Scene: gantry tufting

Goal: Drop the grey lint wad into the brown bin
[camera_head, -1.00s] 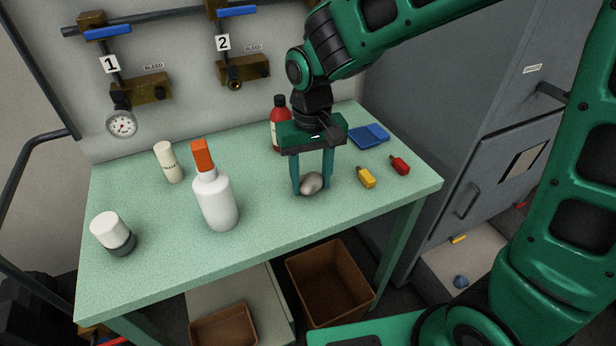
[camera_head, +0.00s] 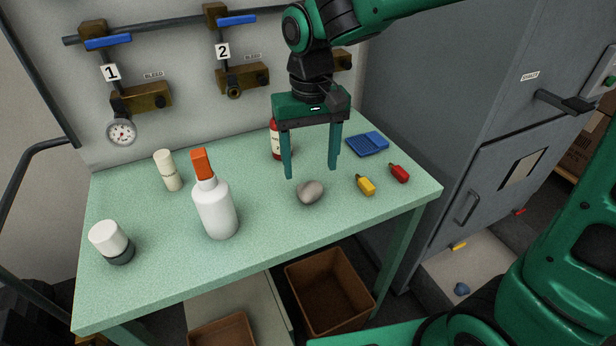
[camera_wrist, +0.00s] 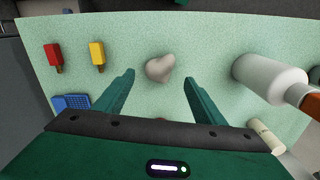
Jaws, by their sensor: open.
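The grey lint wad (camera_head: 311,191) lies on the green table near its front edge. It also shows in the wrist view (camera_wrist: 160,68), just beyond and between the fingertips. My gripper (camera_head: 311,172) is open and empty, its fingers wide apart, above and slightly behind the wad; it also shows in the wrist view (camera_wrist: 160,82). A brown bin (camera_head: 330,290) stands on the floor under the table's front edge, its inside looking empty. A second brown container (camera_head: 222,332) is partly in view to its left, lower down.
On the table (camera_head: 150,270) stand a white bottle with orange cap (camera_head: 215,210), a cream bottle (camera_head: 167,171), a white-topped jar (camera_head: 111,242) and a red bottle (camera_head: 276,140) behind my gripper.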

